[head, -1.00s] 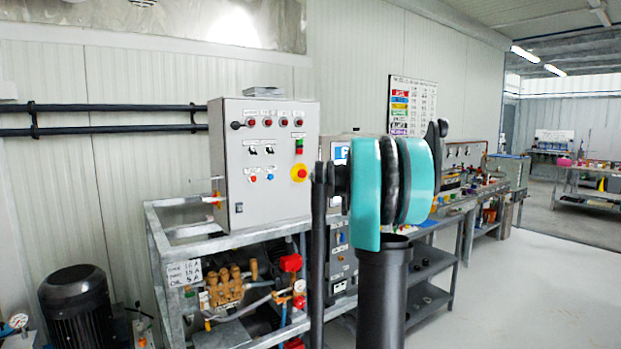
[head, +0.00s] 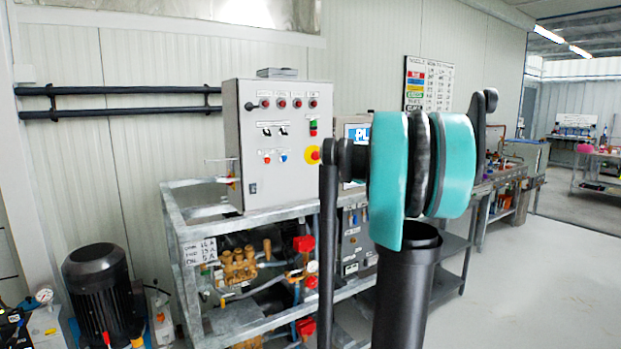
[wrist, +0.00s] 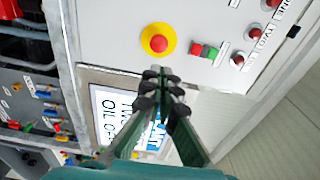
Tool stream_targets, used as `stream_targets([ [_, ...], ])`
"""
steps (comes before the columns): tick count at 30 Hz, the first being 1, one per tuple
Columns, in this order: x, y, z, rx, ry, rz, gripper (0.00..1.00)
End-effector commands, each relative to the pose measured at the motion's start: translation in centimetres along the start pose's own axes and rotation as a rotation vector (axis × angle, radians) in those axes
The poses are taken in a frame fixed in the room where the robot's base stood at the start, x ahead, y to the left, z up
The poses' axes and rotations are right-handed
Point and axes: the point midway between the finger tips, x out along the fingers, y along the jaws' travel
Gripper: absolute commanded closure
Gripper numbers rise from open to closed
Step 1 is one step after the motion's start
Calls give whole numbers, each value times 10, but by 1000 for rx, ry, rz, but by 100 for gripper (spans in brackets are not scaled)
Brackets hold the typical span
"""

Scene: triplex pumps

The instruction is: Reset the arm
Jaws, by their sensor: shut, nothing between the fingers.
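My arm (head: 424,170), with teal and black links, stands in front of the pump bench in the head view. My gripper (wrist: 161,78) shows in the wrist view, its dark fingers together at the tips with nothing between them. Behind the fingers is the grey control box (head: 278,185) with a red emergency button on a yellow ring (wrist: 158,40). A label screen (wrist: 120,115) lies partly behind the fingers. The gripper is not clearly visible in the head view. I cannot tell from the wrist view how far the fingertips are from the panel.
The metal pump frame (head: 185,240) holds brass pump parts (head: 238,266). A black motor (head: 97,290) stands at the lower left. Dark pipes (head: 130,90) run along the wall. Workbenches (head: 505,190) line the right, and open floor (head: 550,280) lies at the right.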

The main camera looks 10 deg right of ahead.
Motion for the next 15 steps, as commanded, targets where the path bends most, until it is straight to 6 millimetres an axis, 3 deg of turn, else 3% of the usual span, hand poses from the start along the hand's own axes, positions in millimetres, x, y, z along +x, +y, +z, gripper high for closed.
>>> stream_targets([
  [4, -2, 10, 15, -29, -25, 24, 100],
  [7, -8, 36, 50, -98, -83, 82, 100],
  [11, -29, 91, 111, -241, -196, 201, 100],
  [15, -66, 158, 173, -409, -327, 345, 100],
])
